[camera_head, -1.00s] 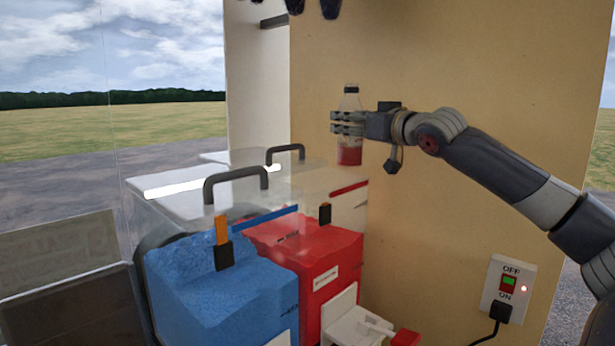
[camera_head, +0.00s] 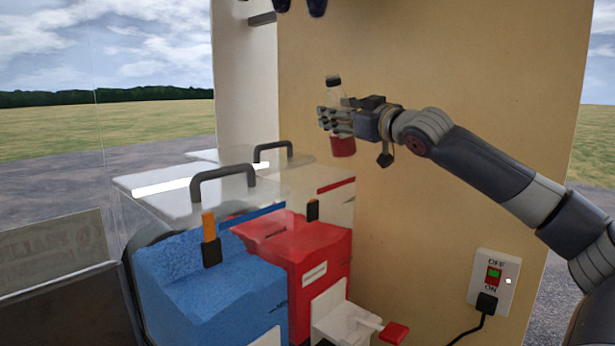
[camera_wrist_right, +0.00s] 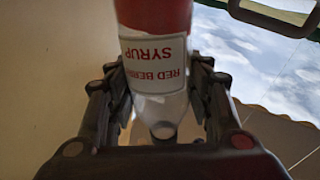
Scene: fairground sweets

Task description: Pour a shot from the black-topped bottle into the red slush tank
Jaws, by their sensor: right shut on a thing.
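The black-topped bottle (camera_head: 335,93) is clear, with red liquid in its lower part. It leans slightly, cap to the left. My right gripper (camera_head: 328,121) is shut around its middle and holds it in the air, above and right of the tanks. In the right wrist view the bottle (camera_wrist_right: 158,75) sits between the fingers (camera_wrist_right: 160,100), its label reading RED BERRY SYRUP upside down. The red slush tank (camera_head: 315,275) holds red slush under a clear lid (camera_head: 300,180) with a dark handle (camera_head: 272,148); the lid looks closed.
A blue slush tank (camera_head: 215,285) stands in front and left, with its own handled lid (camera_head: 165,190). A white tap with a red lever (camera_head: 394,333) is at the red tank's front. A switch box (camera_head: 493,282) is on the tan wall (camera_head: 450,60), close behind the bottle.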

